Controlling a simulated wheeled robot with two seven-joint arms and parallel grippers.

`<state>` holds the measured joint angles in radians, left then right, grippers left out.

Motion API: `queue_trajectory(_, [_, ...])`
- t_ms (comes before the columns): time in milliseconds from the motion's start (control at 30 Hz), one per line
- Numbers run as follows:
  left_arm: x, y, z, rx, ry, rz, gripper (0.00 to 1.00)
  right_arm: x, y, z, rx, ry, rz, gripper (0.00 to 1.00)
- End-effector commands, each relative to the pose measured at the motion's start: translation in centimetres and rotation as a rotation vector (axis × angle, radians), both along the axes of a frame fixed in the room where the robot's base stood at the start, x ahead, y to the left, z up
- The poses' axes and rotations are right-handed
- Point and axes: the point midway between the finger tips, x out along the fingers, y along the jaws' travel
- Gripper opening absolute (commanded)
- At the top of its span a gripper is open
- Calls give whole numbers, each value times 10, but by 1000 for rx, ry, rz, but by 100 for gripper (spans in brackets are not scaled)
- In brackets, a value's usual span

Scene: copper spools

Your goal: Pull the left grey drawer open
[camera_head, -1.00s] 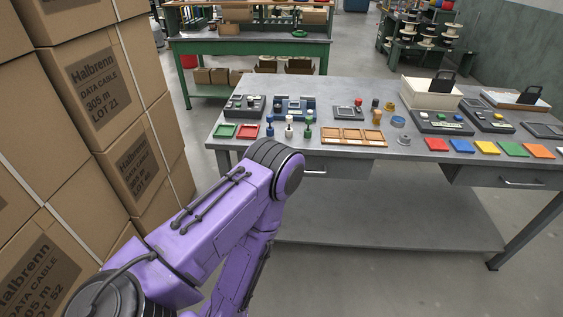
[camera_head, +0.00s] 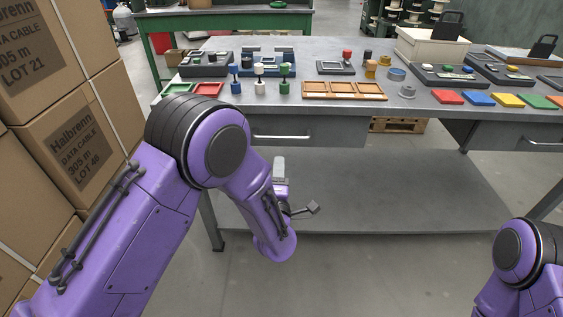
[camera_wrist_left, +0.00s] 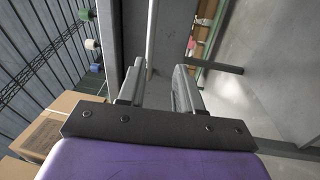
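The left grey drawer (camera_head: 335,131) is under the near edge of the workbench, with a pale bar handle (camera_head: 280,136) on its front. It looks shut. My left gripper (camera_head: 297,188) is below and in front of this drawer, apart from the handle, and partly hidden by my purple forearm. In the left wrist view its two fingers (camera_wrist_left: 159,88) stand apart with nothing between them, so it is open and empty. My right arm shows at the lower right, but its gripper is out of the picture.
The grey workbench (camera_head: 440,113) carries trays, coloured plates and small pegs. A second drawer (camera_head: 530,136) with a handle is at the right. A lower shelf (camera_head: 400,190) spans beneath. Stacked cardboard boxes (camera_head: 75,145) stand close at the left. The floor in front is clear.

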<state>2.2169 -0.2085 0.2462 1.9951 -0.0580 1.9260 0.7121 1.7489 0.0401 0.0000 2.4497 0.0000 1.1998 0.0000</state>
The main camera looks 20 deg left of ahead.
Motion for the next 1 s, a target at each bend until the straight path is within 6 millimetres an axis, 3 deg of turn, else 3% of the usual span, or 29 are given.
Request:
queue_trajectory(33, [5,-4,3,-30,-43,-2,34,0,0,-8,0,0,0,43])
queue_trajectory(167, [19,-2,15,-52,-68,-2,34,0,0,-4,0,-1,0,43])
queue_trajectory(533, [91,19,28,-47,-62,-3,34,0,0,-4,0,-1,0,43])
queue_trajectory(700, [103,23,30,-45,-59,-3,34,0,0,-4,0,-1,0,43])
queue_trajectory(933, [104,23,30,-44,-57,-4,34,0,0,-4,-1,-1,0,43])
queue_trajectory(1000, [104,23,30,-44,-57,-4,12,0,0,-4,-1,-1,0,43])
